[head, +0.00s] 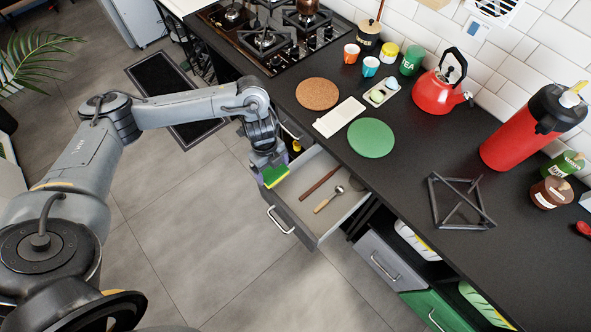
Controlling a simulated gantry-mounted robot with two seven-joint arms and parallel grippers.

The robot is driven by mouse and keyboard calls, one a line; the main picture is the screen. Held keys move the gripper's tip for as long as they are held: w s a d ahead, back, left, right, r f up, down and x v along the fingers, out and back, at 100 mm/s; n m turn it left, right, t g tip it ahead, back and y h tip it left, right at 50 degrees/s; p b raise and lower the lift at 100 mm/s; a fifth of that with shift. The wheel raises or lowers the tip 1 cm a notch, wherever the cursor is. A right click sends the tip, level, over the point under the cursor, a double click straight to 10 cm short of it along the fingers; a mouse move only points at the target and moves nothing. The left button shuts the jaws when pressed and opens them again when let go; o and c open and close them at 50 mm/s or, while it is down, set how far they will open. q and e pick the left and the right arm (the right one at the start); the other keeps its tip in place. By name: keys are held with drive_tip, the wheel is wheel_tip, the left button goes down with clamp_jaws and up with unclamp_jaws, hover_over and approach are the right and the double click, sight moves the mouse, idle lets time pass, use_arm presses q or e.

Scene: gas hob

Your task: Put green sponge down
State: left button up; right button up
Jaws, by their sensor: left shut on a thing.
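The green sponge (275,176) has a green top and a yellow edge. My left gripper (268,164) is shut on it and holds it at the back left part of the open drawer (337,228). I cannot tell whether the sponge touches the drawer floor or hangs above it. My gripper's fingertips are partly hidden behind the sponge and the wrist. My right gripper is not in view.
The drawer holds a dark brown stick-like utensil (320,182) and a wooden-handled spoon (329,200). The counter above bears a cork mat (317,94), a white tray (339,117), a green round mat (371,138) and a red kettle (437,94). The floor left of the drawer is clear.

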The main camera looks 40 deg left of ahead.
use_arm(q)
drive_tip(key=w+f+b, duration=0.2)
drive_tip(key=w+f, duration=0.7)
drive_tip(key=shift+w+d+f, duration=0.3)
drive_tip(key=shift+w+f, duration=0.05)
drive_tip(key=shift+f+b, duration=0.1)
drive_tip(key=shift+b, duration=0.2)
drive_tip(key=shift+f, duration=0.5)
drive_tip(key=o, duration=0.7)
drive_tip(key=shift+o, duration=0.2)
drive_tip(key=shift+r, duration=0.15)
